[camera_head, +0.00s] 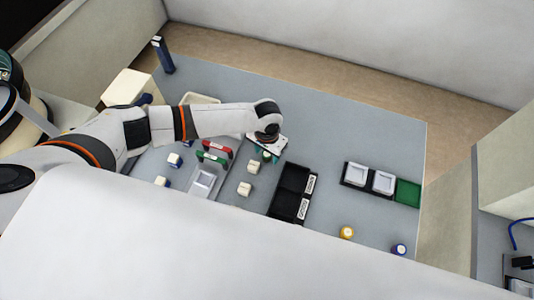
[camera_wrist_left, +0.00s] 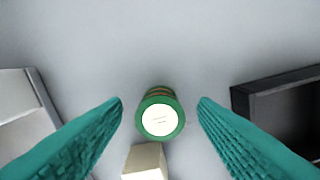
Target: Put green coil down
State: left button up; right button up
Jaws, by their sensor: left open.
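The green coil (camera_wrist_left: 160,118) stands upright on the grey table, with a white label on its top, in the left wrist view. It sits between the two teal fingers of my left gripper (camera_wrist_left: 160,108), with a gap on each side. In the head view my left gripper (camera_head: 270,146) points down over the table, and the green coil (camera_head: 267,157) shows in part beneath it. The left gripper is open and holds nothing. My right gripper is not in these views.
A cream block (camera_wrist_left: 146,160) lies close to the coil. A black two-compartment tray (camera_head: 280,205) stands to the right. Further right are a holder with white trays and a green section (camera_head: 408,192), a yellow coil (camera_head: 347,232) and a blue coil (camera_head: 399,249). The table's middle right is clear.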

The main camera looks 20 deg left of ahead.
pick_arm(q)
jog(key=shift+f, duration=0.1)
jog(key=shift+c, duration=0.4)
jog(key=c, duration=1.1)
